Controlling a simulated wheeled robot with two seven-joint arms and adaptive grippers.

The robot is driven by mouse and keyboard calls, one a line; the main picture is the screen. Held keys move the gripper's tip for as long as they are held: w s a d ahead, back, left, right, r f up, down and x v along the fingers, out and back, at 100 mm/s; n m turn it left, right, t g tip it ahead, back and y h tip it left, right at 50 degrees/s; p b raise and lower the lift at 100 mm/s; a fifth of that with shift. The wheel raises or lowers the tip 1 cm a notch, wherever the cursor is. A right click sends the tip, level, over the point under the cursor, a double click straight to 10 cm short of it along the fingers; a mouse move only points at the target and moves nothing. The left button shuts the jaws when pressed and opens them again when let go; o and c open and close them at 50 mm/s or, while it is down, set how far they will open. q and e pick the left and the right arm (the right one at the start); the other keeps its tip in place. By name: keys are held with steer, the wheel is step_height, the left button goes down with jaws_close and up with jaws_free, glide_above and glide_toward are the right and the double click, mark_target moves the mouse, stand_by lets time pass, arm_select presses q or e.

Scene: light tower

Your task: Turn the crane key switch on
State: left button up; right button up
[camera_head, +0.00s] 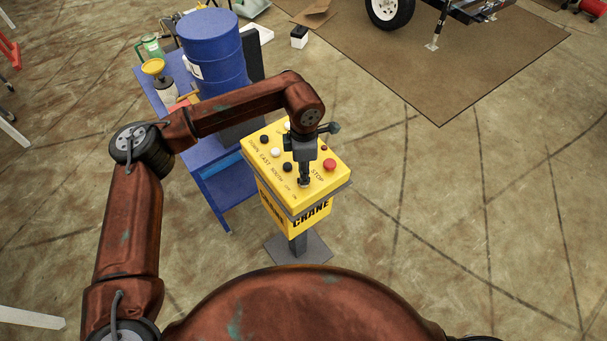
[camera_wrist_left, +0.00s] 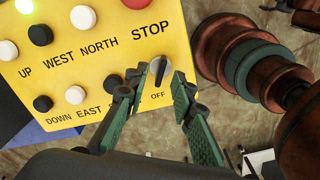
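The yellow crane control box (camera_head: 262,150) stands on a grey post in front of me; its panel (camera_wrist_left: 185,30) fills much of the left wrist view. The crane key switch (camera_wrist_left: 159,70) is a small dark grip on a pale round base, above the word OFF and below STOP. My left gripper (camera_wrist_left: 155,82) has its green fingers apart, one on each side of the switch. I cannot tell whether they touch it. In the head view the left gripper (camera_head: 304,182) points down at the panel's near part and hides the switch. My right gripper is not in view.
A red stop button (camera_head: 329,165) and several black and white buttons sit close by on the panel. A green light (camera_wrist_left: 25,6) glows at the panel's corner. A blue table (camera_head: 222,184) with a blue barrel (camera_head: 210,45) stands behind left.

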arm_select(q)
step_height(320, 180, up, 10)
stand_by(0.4)
stand_by(0.3)
